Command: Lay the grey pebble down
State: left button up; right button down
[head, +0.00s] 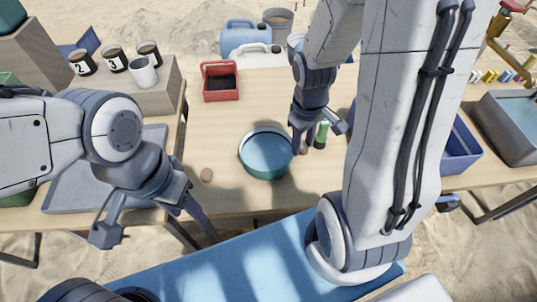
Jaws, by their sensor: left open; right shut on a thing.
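My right gripper (305,146) points down over the table, just right of the teal round bowl (266,152). It is shut on a small greyish thing, seemingly the grey pebble (303,149), which is mostly hidden by the fingers. I cannot tell whether the pebble touches the table. My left gripper (158,236) is open and empty, low at the table's front edge on the left. A brownish pebble (207,175) lies on the table left of the bowl.
A green bottle (322,134) stands close to the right gripper. A red carrier (220,82) is at the back, a blue crate (460,150) at the right. Numbered cups (115,58) stand on a block at the left. The table left of the bowl is mostly clear.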

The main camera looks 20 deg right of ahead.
jog(key=b, duration=0.1)
send_over(267, 159)
notch_tip(267, 159, down, 6)
jog(key=shift+s+f, duration=0.1)
jog(key=shift+f+b, duration=0.45)
jog(key=shift+f, duration=1.4)
jog(key=shift+f, duration=0.2)
jog(key=shift+c, duration=2.2)
grip_release()
jog(key=shift+r, duration=0.1)
